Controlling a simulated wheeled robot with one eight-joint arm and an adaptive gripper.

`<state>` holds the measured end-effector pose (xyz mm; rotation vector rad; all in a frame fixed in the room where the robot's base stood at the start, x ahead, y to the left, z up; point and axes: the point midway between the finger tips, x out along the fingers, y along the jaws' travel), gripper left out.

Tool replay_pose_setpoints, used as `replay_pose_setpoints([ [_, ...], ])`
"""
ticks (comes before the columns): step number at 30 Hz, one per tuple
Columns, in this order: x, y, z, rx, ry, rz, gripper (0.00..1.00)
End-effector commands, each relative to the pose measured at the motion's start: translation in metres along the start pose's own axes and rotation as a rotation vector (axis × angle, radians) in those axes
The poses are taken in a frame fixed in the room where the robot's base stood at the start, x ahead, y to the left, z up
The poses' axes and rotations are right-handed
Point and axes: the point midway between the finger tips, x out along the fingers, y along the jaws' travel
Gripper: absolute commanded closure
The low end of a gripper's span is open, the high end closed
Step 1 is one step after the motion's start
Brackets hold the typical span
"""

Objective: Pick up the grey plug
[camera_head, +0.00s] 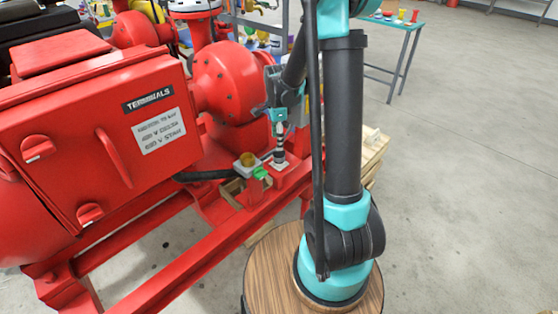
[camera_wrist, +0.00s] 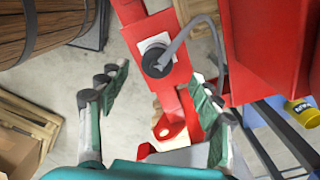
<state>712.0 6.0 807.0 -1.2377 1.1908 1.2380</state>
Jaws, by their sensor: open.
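The grey plug (camera_wrist: 157,62) shows in the wrist view as a dark round body on a pale square plate (camera_wrist: 146,41), with a grey cable curving away from it. The plate sits on the red skid frame. My gripper (camera_wrist: 159,79) is open, with one finger on each side of the plug in the picture. I cannot tell how far above the plug the fingertips are. In the head view my gripper (camera_head: 280,131) points down over the plate on the red frame, and largely hides the plug there.
The red terminals cabinet (camera_head: 110,125) is further left. A wooden pallet (camera_head: 374,150) lies behind my arm. Open floor (camera_head: 470,160) is at right.

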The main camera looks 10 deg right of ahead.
Motion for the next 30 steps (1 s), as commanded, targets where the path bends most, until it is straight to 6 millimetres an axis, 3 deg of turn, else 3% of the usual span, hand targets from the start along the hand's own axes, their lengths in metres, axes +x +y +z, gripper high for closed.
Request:
replay_pose_setpoints([
  [5, 0.009, 0.0, -0.001, 0.0, 0.0, 0.0, 0.35],
  [15, 0.051, 0.003, -0.006, 0.0, 0.0, 0.0, 0.35],
  [25, 0.058, 0.003, -0.006, 0.0, 0.0, 0.0, 0.35],
  [30, 0.058, 0.003, -0.006, 0.0, 0.0, 0.0, 0.54],
])
